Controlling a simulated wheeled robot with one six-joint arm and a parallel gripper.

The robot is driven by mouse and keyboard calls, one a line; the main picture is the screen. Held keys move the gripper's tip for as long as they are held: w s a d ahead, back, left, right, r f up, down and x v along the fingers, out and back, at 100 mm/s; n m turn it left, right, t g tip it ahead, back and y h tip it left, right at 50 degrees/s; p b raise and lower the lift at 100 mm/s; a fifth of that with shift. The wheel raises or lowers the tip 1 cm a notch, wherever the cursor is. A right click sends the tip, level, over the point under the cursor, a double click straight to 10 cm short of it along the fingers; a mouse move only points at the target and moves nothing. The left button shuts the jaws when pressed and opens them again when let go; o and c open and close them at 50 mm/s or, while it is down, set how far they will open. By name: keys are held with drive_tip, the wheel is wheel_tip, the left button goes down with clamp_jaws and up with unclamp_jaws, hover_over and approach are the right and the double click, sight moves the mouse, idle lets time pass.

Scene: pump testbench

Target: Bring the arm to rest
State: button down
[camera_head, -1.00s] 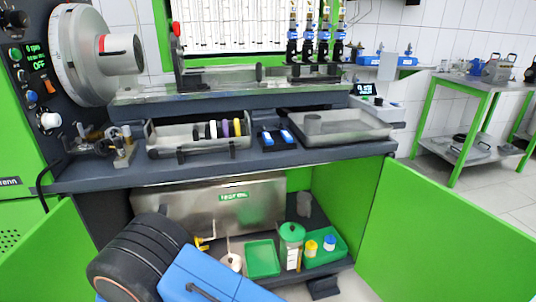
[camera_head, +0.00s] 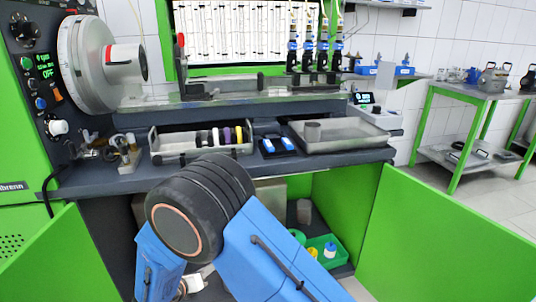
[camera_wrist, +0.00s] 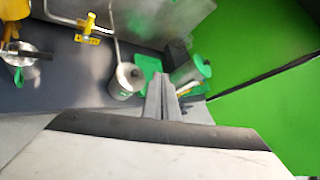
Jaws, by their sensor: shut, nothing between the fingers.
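My arm, with blue links and a black joint, stands in front of the test bench (camera_head: 300,172) in the head view. It hides part of the open lower cabinet. My gripper (camera_wrist: 162,80) shows in the wrist view, its narrow grey fingers together with nothing between them. It points toward the cabinet's lower shelf (camera_wrist: 60,85). I cannot tell whether the fingers touch either one.
A green cabinet door (camera_head: 440,235) stands open on the right. A metal tray (camera_head: 345,131) and a rack of rings (camera_head: 185,150) sit on the bench top. A yellow valve (camera_wrist: 90,28) is on the tank pipe. Open floor lies between the bench and the side table (camera_head: 470,90).

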drive_tip(key=w+d+r+m+g+h, duration=0.1)
drive_tip(key=w+d+r+m+g, duration=0.1)
drive_tip(key=d+r+m, duration=0.45)
drive_tip(key=w+d+r+m+g+h, duration=0.1)
drive_tip(key=d+r+m+g, duration=0.15)
drive_tip(key=d+r, duration=0.7)
drive_tip(key=s+d+r+m+g+y, duration=0.1)
drive_tip(key=s+d+r+m+g, duration=0.2)
drive_tip(key=d, duration=0.6)
drive_tip(key=s+d+r+m, duration=0.1)
drive_tip(key=d+r+m, duration=0.2)
drive_tip(key=d+m, duration=0.45)
drive_tip(key=s+d+r+m+y, duration=0.3)
drive_tip(key=s+d+m, duration=0.5)
drive_tip(key=s, duration=0.4)
drive_tip(key=s+d+r+m+y, duration=0.3)
drive_tip(key=s+d+r+m, duration=0.2)
drive_tip(key=s+d+m, duration=0.4)
drive_tip(key=s+m, duration=0.1)
drive_tip(key=s, duration=0.3)
drive_tip(key=shift+d+r+t+y, duration=0.3)
drive_tip(key=shift+r+t, duration=0.05)
